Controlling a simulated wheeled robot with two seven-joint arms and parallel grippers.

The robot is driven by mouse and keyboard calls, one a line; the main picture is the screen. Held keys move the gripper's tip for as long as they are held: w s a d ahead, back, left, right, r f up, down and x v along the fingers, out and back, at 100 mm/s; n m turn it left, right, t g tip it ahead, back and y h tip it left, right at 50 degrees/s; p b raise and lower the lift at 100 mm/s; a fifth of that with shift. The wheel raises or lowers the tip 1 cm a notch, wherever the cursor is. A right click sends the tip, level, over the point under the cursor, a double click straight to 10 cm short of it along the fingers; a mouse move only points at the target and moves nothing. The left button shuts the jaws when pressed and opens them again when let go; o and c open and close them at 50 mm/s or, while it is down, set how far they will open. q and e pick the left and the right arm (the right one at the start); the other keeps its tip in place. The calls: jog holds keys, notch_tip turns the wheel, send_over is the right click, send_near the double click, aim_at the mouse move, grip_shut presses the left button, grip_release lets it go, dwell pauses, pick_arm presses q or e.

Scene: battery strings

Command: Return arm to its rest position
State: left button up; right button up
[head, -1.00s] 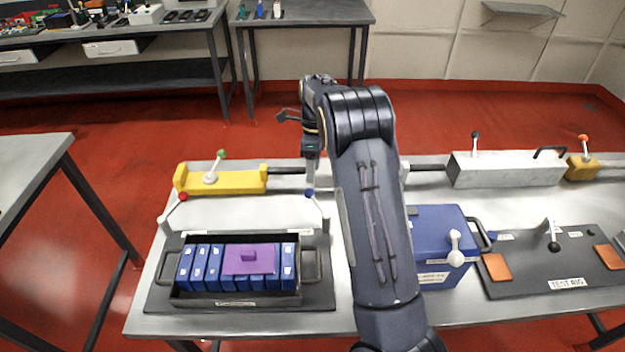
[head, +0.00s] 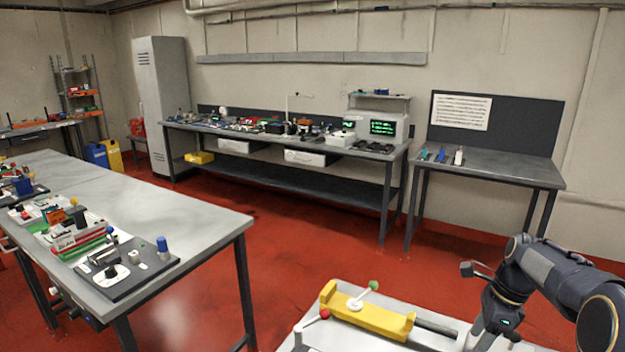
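My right arm (head: 560,272) comes in from the right edge in the head view. It is bent over the near workbench (head: 455,325), with its wrist (head: 503,312) pointing down at the bottom right. The fingertips are not clear at the frame's lower edge, so their opening cannot be told. My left arm and gripper are not in view. A yellow fixture (head: 366,318) with a green-knobbed lever (head: 372,287) lies on the bench, left of my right wrist. A red-knobbed lever (head: 323,315) stands at its left.
A table with parts (head: 200,215) stands at the left. Along the back wall are a long workbench (head: 290,180), a smaller table (head: 500,168) and a tall grey locker (head: 160,95). Red floor (head: 260,255) between them is clear.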

jog(key=s+a+r+n+t+y, duration=0.1)
jog(key=s+a+r+n, duration=0.2)
jog(key=s+n, duration=0.15)
jog(key=s+a+r+n+t, duration=0.1)
jog(key=s+a+r+n, duration=0.15)
jog(key=s, duration=0.25)
jog(key=s+a+f+n+t, duration=0.1)
jog(key=s+a+n, duration=0.4)
jog(key=s+n, duration=0.2)
jog(key=s+a+f+n+t, duration=0.1)
jog(key=s+a+n+t, duration=0.1)
jog(key=s+a+n, duration=0.3)
jog(key=s+n, duration=0.2)
jog(key=s, duration=0.2)
jog(key=shift+a+f+n+t, duration=0.2)
jog(key=shift+n+t, duration=0.1)
